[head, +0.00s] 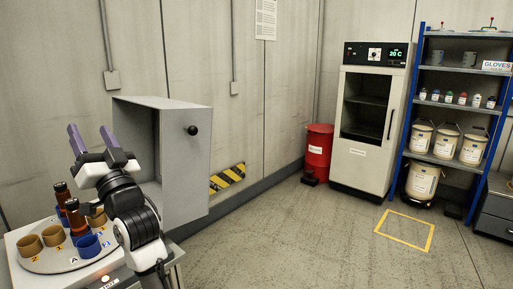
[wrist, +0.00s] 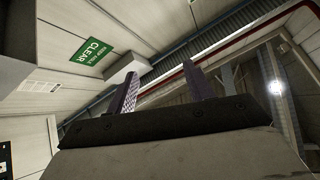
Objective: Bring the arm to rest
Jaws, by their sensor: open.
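My gripper (head: 90,139) is at the left in the head view, raised above a round carousel on a bench. Its two purple fingers point up and stand apart with nothing between them. The wrist view also shows my gripper (wrist: 166,92) open and empty, facing the upper walls and ceiling. My arm partly hides the right side of the carousel (head: 45,262).
The carousel holds brown cups (head: 30,246), a blue cup (head: 88,246) and dark brown bottles (head: 75,217). A grey cabinet (head: 185,165) with its door open stands close behind my arm. A red drum (head: 318,150), an oven (head: 365,120) and a blue shelf (head: 412,95) stand farther right. The middle floor is clear.

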